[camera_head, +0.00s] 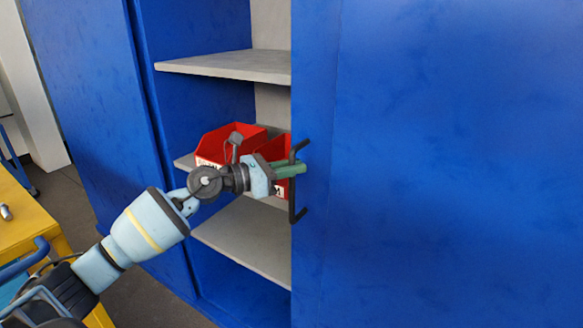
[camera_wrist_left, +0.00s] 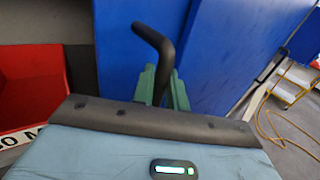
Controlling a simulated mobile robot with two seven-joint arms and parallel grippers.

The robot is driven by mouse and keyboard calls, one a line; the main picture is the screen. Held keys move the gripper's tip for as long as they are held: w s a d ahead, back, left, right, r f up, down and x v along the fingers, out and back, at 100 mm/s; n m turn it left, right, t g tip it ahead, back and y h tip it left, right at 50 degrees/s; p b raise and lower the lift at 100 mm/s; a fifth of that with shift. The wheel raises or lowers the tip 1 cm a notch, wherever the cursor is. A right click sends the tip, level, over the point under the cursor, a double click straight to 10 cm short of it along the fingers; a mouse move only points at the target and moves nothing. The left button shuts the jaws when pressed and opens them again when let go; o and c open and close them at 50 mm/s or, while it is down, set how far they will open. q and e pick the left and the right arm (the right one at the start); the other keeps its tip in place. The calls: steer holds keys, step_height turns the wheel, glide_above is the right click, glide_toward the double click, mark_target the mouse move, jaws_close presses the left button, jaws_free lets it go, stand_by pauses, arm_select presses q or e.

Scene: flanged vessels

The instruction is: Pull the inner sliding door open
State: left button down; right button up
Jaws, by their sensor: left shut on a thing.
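The inner sliding door (camera_head: 440,170) is a large blue panel on the right of the head view. Its black bar handle (camera_head: 292,205) stands at the door's left edge. My left gripper (camera_head: 300,168) reaches in from the left with its green fingers across the handle. In the left wrist view the handle (camera_wrist_left: 153,40) passes between the two green fingers (camera_wrist_left: 160,88), and the gripper is shut on it. The fingers hide part of the handle. To the left of the door edge the cabinet is open, with grey shelves showing. My right gripper is not in view.
Red bins (camera_head: 232,142) sit on the middle grey shelf, close behind my left gripper. An upper shelf (camera_head: 228,66) and a lower shelf (camera_head: 245,238) look empty. A yellow table (camera_head: 30,222) stands at the left. Another black handle (camera_wrist_left: 270,66) shows in the wrist view.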

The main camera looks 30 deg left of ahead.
arm_select(q)
steer(key=c, duration=1.5)
jaws_free()
